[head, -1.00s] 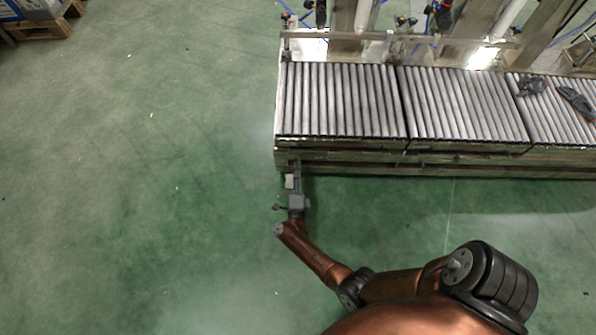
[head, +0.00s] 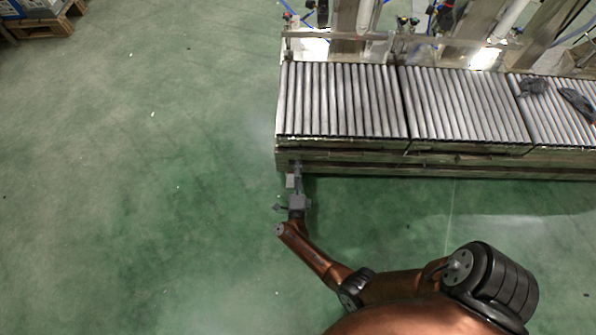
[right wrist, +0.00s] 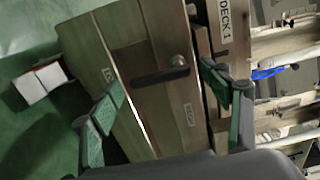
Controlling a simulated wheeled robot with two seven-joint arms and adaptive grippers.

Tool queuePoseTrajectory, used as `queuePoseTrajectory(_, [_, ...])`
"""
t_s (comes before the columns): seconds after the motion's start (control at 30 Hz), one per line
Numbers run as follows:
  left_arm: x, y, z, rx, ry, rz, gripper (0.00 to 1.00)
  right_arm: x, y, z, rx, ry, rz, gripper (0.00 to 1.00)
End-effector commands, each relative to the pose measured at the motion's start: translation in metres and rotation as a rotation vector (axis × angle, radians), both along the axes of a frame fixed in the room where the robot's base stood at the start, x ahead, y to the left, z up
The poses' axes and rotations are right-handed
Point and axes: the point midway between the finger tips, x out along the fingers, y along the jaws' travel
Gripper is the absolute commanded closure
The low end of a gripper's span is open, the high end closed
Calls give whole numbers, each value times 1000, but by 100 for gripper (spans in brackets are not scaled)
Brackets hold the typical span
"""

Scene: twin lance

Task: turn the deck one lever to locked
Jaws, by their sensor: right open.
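In the right wrist view, a dark lever (right wrist: 160,77) sits on a brownish metal panel (right wrist: 145,55) under a white "DECK 1" sign (right wrist: 226,22). Its round pivot is near the right end, and its bar points left in the picture. A small label (right wrist: 107,75) lies to the left and another (right wrist: 189,115) below right; their words are too small to read surely. My right gripper (right wrist: 163,82) is open, with its green-padded fingers on either side of the lever, apart from it. In the head view my right gripper (head: 296,168) is at the conveyor's front left corner. My left gripper is out of view.
A roller conveyor (head: 340,100) runs to the right, with dark items (head: 533,87) on its far rollers. Pipes and hoses stand behind it. A red and white box (right wrist: 40,80) shows at left in the wrist view.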

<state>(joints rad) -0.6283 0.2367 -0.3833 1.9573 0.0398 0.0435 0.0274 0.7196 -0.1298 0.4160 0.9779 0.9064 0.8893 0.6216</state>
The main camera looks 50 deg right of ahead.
Motion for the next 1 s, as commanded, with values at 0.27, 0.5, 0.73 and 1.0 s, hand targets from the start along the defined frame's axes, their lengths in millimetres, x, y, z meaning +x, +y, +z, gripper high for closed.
queuePoseTrajectory(0.27, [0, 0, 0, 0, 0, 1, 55, -24, 28, -2, 3, 3, 0, 29])
queuePoseTrajectory(0.5, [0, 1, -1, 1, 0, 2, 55, -44, 52, -1, 1, 1, 0, 29])
queuePoseTrajectory(0.73, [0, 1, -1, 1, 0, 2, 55, -48, 58, 0, 1, 1, 0, 29])
queuePoseTrajectory(1.0, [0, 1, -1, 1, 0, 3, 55, -48, 58, 0, 1, 1, 1, 29])
